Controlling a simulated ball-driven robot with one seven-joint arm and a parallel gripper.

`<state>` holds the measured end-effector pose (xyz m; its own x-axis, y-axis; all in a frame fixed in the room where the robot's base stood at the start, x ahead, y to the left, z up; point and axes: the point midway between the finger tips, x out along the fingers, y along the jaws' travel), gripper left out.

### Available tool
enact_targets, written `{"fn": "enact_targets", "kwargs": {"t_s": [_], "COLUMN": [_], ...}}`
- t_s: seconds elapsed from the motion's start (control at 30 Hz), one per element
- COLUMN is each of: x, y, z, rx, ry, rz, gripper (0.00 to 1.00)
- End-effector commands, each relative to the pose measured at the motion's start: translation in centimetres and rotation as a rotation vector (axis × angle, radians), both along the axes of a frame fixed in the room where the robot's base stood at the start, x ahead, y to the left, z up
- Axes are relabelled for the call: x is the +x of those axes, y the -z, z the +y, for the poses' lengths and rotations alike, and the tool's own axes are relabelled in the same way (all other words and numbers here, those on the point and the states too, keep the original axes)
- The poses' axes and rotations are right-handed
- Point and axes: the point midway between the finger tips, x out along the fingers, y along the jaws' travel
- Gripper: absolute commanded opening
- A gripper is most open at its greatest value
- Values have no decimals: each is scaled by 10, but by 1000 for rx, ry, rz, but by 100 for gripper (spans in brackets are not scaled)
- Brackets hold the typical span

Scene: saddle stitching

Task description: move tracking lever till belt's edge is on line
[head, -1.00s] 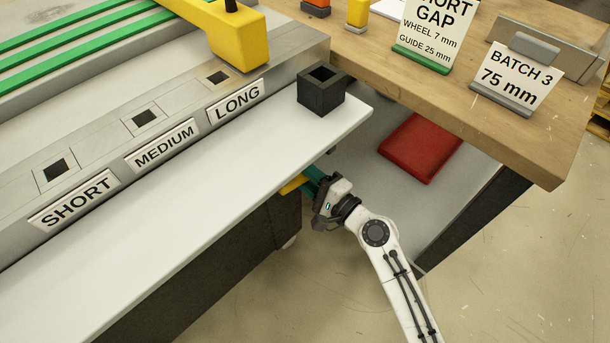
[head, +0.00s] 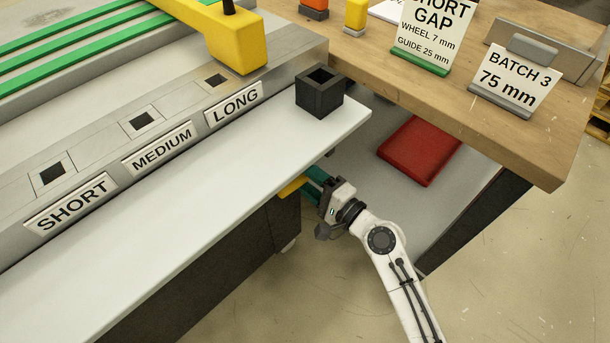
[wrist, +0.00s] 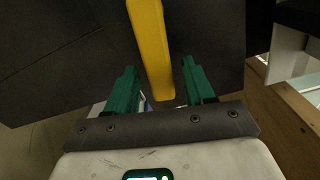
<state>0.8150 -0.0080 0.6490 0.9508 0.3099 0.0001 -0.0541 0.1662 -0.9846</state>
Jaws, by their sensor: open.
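A yellow lever (wrist: 150,45) stands out from a dark panel in the wrist view. Its end lies between the two green fingers of my gripper (wrist: 160,82), with a gap visible on both sides. In the head view, my gripper (head: 313,183) is at the white shelf's edge, and a short yellow piece of the lever (head: 291,186) shows beside the fingers. The rest of the lever is hidden under the shelf. Green belts (head: 75,45) run across the machine at the upper left. I cannot make out a tracking line beside a belt edge.
The white shelf (head: 190,215) overhangs my gripper. A black square holder (head: 320,92) stands on its far end. A wooden table (head: 450,125) with signs is at the right, above a red pad (head: 418,150) on a lower shelf. Open floor lies at the lower right.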

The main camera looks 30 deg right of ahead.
Motion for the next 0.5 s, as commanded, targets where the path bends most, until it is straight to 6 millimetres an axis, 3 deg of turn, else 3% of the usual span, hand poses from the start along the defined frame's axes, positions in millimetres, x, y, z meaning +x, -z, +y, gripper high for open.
{"fn": "enact_targets", "kwargs": {"t_s": [0.3, 0.5], "x": [-59, -84], "y": [3, 2], "z": [-20, -27], "rx": [-1, -2], "ry": [3, 2], "rz": [4, 2], "gripper": [53, 53]}}
